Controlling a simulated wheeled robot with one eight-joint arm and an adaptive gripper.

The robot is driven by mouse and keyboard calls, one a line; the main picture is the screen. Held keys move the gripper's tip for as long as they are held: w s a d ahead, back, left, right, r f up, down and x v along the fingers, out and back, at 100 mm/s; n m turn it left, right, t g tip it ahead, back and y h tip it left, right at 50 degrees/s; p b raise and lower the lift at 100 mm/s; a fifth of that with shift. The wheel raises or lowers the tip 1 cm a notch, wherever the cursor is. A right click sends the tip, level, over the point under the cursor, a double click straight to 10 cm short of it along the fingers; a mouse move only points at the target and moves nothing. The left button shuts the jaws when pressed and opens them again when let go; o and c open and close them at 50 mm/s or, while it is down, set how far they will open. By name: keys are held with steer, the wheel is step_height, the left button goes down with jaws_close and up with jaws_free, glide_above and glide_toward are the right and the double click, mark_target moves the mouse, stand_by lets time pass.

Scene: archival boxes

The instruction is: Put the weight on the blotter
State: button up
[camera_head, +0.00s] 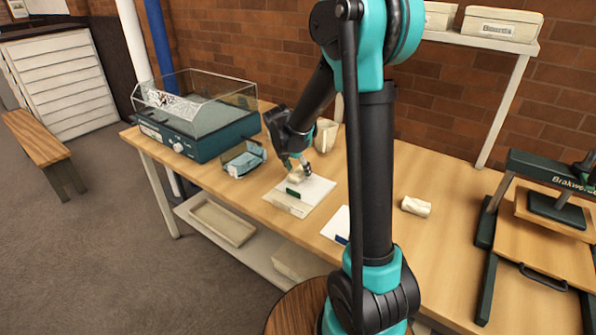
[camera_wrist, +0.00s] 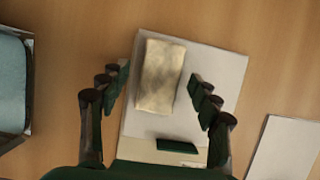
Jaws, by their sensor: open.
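The weight is a pale, mottled oblong block (camera_wrist: 160,75) in the wrist view, lying over the white blotter (camera_wrist: 220,75). In the head view the blotter (camera_head: 316,187) lies flat on the table, with a dark green piece (camera_head: 293,191) near its front edge. My gripper (camera_wrist: 159,86) is open, with one finger on each side of the weight and a visible gap at both sides. In the head view my gripper (camera_head: 301,167) is low over the blotter's back part and hides much of the weight.
A glass-lidded teal case (camera_head: 200,140) and a small open tray (camera_head: 243,158) stand left of the blotter. A white card (camera_head: 338,222) and a cream roll (camera_head: 416,206) lie to the right. A press (camera_head: 550,215) occupies the right end. Bare table lies between.

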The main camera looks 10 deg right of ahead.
steer(key=v, duration=1.1)
steer(key=shift+r, duration=0.3)
